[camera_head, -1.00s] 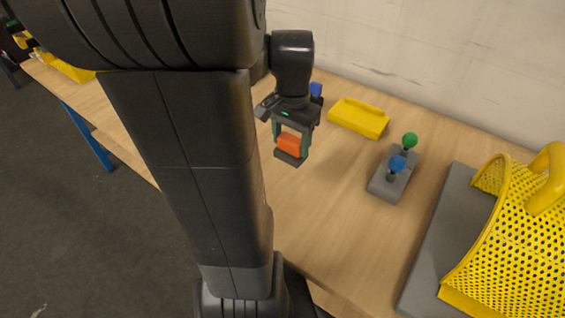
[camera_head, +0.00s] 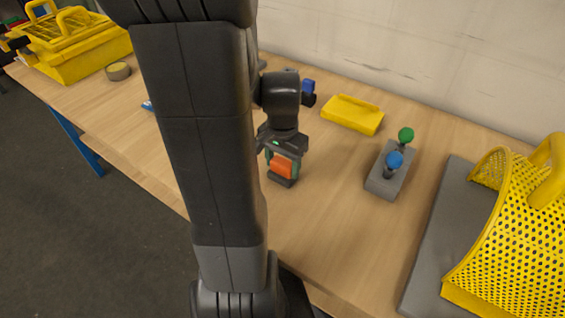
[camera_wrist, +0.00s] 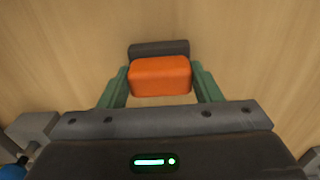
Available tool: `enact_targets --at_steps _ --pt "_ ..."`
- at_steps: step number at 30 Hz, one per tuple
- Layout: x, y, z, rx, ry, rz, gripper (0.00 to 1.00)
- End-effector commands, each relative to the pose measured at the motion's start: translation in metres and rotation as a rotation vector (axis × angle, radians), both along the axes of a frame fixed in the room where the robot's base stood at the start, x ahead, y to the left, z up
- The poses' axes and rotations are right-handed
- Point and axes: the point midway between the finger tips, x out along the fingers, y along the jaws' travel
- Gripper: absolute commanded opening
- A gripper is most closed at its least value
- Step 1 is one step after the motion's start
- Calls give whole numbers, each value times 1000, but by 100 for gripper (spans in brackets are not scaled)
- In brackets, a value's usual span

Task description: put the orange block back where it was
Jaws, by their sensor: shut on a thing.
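The orange block (camera_head: 282,167) is between the green fingers of my gripper (camera_head: 282,170), low over the wooden table. In the wrist view the block (camera_wrist: 160,76) fills the gap between the two fingers (camera_wrist: 160,85), which are shut on it. A dark grey piece (camera_wrist: 158,48) shows just beyond the block in the wrist view and just below it in the head view. I cannot tell whether the block or this piece touches the table.
A grey base with green and blue knobs (camera_head: 388,176) stands to the right of my gripper. A yellow tray (camera_head: 352,114) and a blue and black item (camera_head: 308,93) are behind it. A yellow perforated guard (camera_head: 515,235) stands far right. Bare table (camera_head: 325,225) lies in front.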

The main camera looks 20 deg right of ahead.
Motion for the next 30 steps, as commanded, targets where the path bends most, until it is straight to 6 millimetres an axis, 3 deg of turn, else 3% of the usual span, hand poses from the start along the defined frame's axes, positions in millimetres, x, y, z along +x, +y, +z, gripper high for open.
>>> enact_targets --at_steps 8,9,12,23,30 --pt "0 0 -4 0 0 0 37" --pt "0 0 -3 0 0 0 66" --pt "0 0 -2 0 0 0 80" --pt "0 0 4 0 -1 0 80" --pt "2 0 51 -2 -7 0 80"
